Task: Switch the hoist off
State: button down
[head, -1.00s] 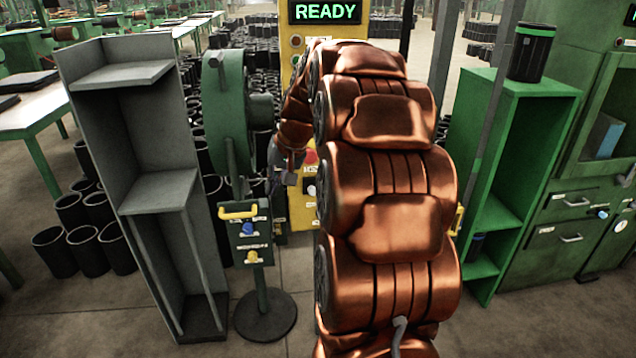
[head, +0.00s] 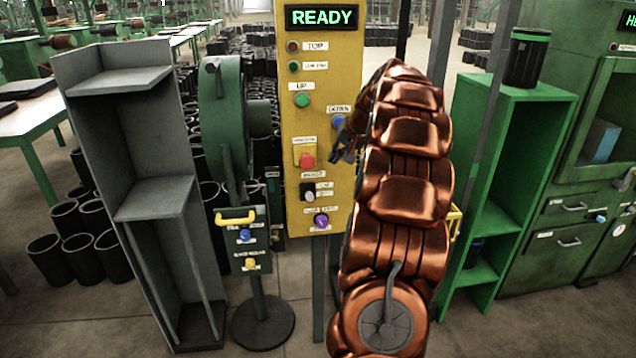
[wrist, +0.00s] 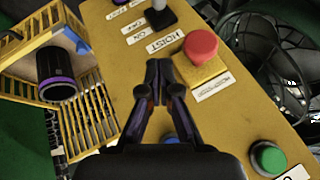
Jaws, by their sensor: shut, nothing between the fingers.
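The hoist switch (head: 307,192) is a small dark switch with a pale tip, under the HOIST label on the yellow control panel (head: 352,60). On and off labels sit beside it. In the wrist view the switch (wrist: 161,14) is at the top, past the HOIST label (wrist: 165,40); I cannot tell its position. My gripper (head: 335,158) is in front of the panel, right of the red button (head: 307,160). In the wrist view my gripper (wrist: 157,64) has its fingertips together and empty, short of the label and apart from the switch.
A green button (head: 302,101), a blue button (head: 338,121) and a purple knob (head: 321,221) share the panel. A smaller button stand (head: 250,240) and a grey shelf (head: 150,200) stand left. A green shelf (head: 500,215) stands right. The wrist view shows a yellow basket (wrist: 100,120).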

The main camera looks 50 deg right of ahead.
jog(key=p, duration=0.3)
send_over(309, 195)
jog(key=d, duration=0.4)
jog(key=f, duration=0.5)
jog(key=s+f, duration=0.1)
jog(key=f, duration=0.1)
jog(key=shift+d+f, duration=0.15)
jog(key=shift+f, duration=0.25)
jog(key=shift+w+a+f+p, duration=0.15)
jog(key=shift+a+f+p, duration=0.3)
jog(key=shift+f, duration=0.5)
jog(key=shift+w+a+f+p, duration=0.1)
jog(key=shift+a+f+p, duration=0.1)
jog(key=shift+a+f, duration=0.55)
jog(key=shift+d+f+b, duration=0.1)
jog(key=shift+f+b, duration=0.25)
jog(key=shift+b, duration=0.25)
jog(key=f+t+h+b, duration=0.1)
jog(key=b, duration=0.6)
jog(key=s+t+h+b, duration=0.1)
jog(key=t+b, duration=0.1)
jog(key=b, duration=0.6)
jog(key=a+f+n+t+h+b, duration=0.1)
jog(key=t+b, duration=0.1)
jog(key=b, duration=0.5)
jog(key=shift+s+a+f+b, duration=0.1)
jog(key=shift+s+f+b, duration=0.25)
jog(key=shift+r+p, duration=0.35)
jog(key=shift+r, duration=0.45)
